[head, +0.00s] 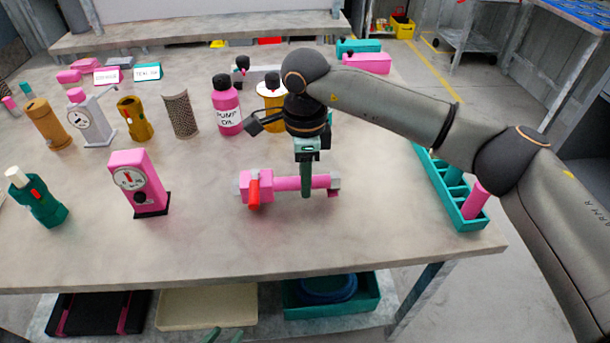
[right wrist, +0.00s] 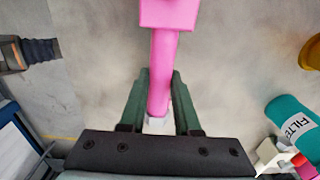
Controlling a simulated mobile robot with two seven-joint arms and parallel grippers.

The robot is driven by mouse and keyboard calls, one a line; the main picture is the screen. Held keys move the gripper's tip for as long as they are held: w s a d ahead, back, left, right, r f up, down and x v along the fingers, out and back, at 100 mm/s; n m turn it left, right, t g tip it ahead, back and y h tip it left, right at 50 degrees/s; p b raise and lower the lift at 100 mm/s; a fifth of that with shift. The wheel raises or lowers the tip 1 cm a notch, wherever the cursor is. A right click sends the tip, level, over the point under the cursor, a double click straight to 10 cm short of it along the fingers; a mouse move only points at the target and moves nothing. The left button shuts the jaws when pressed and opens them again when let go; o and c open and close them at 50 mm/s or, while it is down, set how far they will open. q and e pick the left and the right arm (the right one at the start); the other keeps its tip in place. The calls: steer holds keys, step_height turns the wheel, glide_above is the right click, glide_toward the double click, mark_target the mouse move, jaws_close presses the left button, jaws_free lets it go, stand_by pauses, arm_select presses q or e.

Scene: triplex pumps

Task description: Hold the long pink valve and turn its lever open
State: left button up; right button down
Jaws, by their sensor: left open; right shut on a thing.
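The long pink valve (head: 285,183) lies left to right near the front middle of the table, with a pink block at its left end and grey ends. Its red lever (head: 254,193) points toward the table's front, crosswise to the pipe. My right gripper (head: 306,188) reaches down from above and is shut on the pink pipe, right of the block. In the right wrist view the pipe (right wrist: 162,75) lies between the green fingers; the lever is not seen there. My left gripper (head: 222,336) shows only its green fingertips at the bottom edge, open and apart from the valve.
A pink gauge (head: 130,183) stands left of the valve, and a green-teal part (head: 38,200) further left. A teal rack (head: 458,208) stands at the right edge. The table front is clear.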

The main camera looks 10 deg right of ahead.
steer(key=shift+f+b, duration=0.75)
steer(key=shift+f, duration=0.4)
arm_select(q)
steer(key=shift+s+a+f, duration=0.1)
steer(key=shift+a+f, duration=0.05)
steer(key=shift+f, duration=0.5)
steer(key=shift+s, duration=0.1)
arm_select(e)
steer(key=shift+f, duration=0.1)
arm_select(q)
steer(key=shift+w, duration=0.25)
steer(key=shift+c, duration=0.2)
